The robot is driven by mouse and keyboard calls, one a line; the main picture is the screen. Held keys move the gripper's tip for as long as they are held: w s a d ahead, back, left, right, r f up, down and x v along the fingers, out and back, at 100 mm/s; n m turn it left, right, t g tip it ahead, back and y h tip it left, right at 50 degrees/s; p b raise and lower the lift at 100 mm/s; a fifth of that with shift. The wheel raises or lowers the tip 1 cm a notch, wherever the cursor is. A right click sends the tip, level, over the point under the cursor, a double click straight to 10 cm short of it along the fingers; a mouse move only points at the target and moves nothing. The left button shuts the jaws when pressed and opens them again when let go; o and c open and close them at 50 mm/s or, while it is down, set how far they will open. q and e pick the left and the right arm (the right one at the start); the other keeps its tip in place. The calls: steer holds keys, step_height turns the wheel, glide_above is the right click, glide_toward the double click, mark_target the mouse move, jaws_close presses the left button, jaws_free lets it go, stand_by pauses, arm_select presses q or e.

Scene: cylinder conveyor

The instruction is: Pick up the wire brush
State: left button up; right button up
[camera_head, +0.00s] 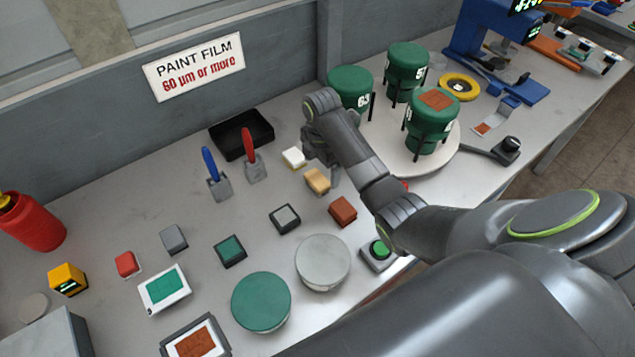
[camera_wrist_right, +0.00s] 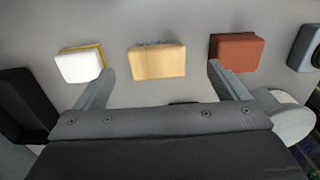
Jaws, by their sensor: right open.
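The wire brush is a small tan wooden block with a ragged grey bristle edge. It lies on the grey bench in the head view (camera_head: 316,182) and in the middle of the right wrist view (camera_wrist_right: 157,62). My right gripper (camera_head: 322,170) is over the bench close to the brush. In the right wrist view the gripper (camera_wrist_right: 161,70) is open, with one finger to each side of the brush and gaps between. Nothing is held. The height of the fingertips above the bench is unclear. My left gripper is out of view.
A white-and-yellow sponge (camera_head: 293,157) and a red-brown block (camera_head: 343,211) flank the brush closely. A black tray (camera_head: 241,134) and red-handled scraper (camera_head: 252,157) lie further left. Green cans (camera_head: 433,118) stand on a round white plate to the right.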

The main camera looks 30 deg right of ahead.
mark_target(318, 179)
steer(key=shift+a+f, duration=0.1)
steer(key=shift+f, duration=0.35)
steer(key=f, duration=0.1)
steer(key=f+p, duration=0.1)
steer(key=f, duration=0.2)
steer(key=shift+w+a, duration=0.15)
steer(key=shift+a, duration=0.2)
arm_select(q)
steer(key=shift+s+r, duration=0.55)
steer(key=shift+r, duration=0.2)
arm_select(e)
steer(key=shift+f, duration=0.35)
steer(key=c, duration=1.1)
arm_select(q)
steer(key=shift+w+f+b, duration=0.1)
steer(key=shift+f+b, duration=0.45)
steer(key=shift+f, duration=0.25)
arm_select(e)
steer(key=shift+r, duration=5.05)
